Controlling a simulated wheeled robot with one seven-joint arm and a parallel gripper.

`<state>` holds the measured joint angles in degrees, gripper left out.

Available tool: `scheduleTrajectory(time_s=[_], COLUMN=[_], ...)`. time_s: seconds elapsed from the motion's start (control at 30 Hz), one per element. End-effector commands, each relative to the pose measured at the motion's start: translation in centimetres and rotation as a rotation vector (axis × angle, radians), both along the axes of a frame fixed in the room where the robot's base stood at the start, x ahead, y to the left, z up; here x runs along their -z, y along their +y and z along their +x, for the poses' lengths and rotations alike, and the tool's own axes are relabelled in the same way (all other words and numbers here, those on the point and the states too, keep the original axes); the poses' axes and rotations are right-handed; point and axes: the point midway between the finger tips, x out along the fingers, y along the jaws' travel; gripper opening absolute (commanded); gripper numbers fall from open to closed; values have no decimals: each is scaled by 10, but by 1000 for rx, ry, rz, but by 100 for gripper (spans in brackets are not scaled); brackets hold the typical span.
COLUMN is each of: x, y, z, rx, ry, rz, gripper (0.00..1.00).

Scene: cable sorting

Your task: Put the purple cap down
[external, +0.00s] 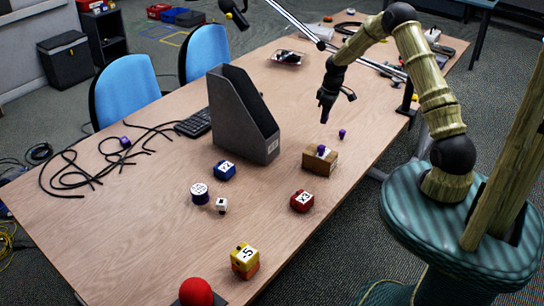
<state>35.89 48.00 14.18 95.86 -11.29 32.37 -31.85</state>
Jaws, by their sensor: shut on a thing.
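My gripper (326,112) points down above the table, behind the small brown box and right of the grey file holder. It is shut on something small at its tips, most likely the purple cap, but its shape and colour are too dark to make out. A small purple piece (342,133) shows below and right of the gripper, apart from it. Another purple piece (321,149) is at the top of the brown box (314,162). A purple block (125,142) lies among the black cables at the left.
The grey file holder (232,115) stands upright mid-table. Black cables (75,175) spread at left. Bare table lies right of the brown box.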

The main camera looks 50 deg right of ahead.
Motion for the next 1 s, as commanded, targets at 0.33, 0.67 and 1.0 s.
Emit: scheduleTrajectory(time_s=[0.33,0.67,1.0], x=[-27,-55,-65], y=[41,83,100], z=[-16,-37,-47], rx=[-497,-1075,-1325], ry=[13,5,-3], rz=[-1,0,1], gripper=[0,0,0])
